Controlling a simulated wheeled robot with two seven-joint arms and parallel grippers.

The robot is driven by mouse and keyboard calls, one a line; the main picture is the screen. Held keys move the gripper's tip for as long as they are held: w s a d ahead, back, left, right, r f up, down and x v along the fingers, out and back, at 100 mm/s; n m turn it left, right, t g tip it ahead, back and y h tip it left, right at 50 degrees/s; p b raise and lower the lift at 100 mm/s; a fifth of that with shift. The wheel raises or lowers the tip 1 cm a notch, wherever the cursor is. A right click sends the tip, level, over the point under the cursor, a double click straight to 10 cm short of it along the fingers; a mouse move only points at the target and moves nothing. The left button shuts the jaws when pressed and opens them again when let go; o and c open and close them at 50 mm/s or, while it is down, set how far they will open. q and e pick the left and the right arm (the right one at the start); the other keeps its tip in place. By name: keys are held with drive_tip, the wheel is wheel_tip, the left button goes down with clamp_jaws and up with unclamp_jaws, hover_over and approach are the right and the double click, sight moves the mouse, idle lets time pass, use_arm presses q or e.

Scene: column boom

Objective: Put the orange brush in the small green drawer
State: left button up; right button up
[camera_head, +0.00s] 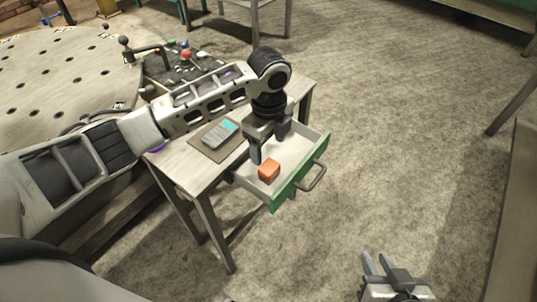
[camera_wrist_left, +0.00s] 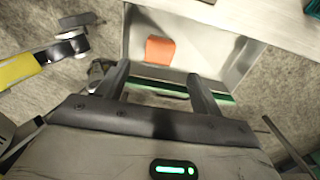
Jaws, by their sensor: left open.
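The orange brush (camera_head: 269,171) shows as a small orange block inside the pulled-out drawer, on its pale floor. The drawer has a green front (camera_head: 299,175) with a grey handle. My left gripper (camera_head: 270,148) is open and empty, pointing down over the drawer just above the brush. In the left wrist view the brush (camera_wrist_left: 160,50) lies beyond the open fingertips (camera_wrist_left: 158,80), apart from them. My right gripper (camera_head: 376,258) is at the bottom of the head view, empty, its two fingers apart, away from the drawer.
The drawer is in a small wooden table (camera_head: 187,167) with a grey and teal device (camera_head: 220,133) on a dark mat. A large perforated round table (camera_head: 60,85) stands at the left. The floor right of the drawer is clear.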

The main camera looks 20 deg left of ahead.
use_arm(q)
drive_tip(key=shift+r, duration=1.45)
drive_tip(key=s+d+f+n+h, duration=0.1)
drive_tip(key=s+f+n, duration=0.1)
drive_tip(key=s, duration=0.1)
drive_tip(key=s+d+f+n+t+h, duration=0.1)
drive_tip(key=s+d+f+n, duration=0.1)
drive_tip(key=s, duration=0.2)
drive_tip(key=s+d+f+n+h, duration=0.1)
drive_tip(key=s+d+f+n, duration=0.1)
drive_tip(key=s+n, duration=0.1)
drive_tip(key=shift+s, duration=0.35)
drive_tip(key=s+a+n+t+y, duration=0.3)
drive_tip(key=s+a+n, duration=0.9)
drive_tip(key=n, duration=0.1)
drive_tip(key=w+d+f+t+h, duration=0.3)
drive_tip(key=w+d+t, duration=0.3)
drive_tip(key=shift+d+f+t, duration=0.3)
drive_tip(key=shift+d, duration=0.05)
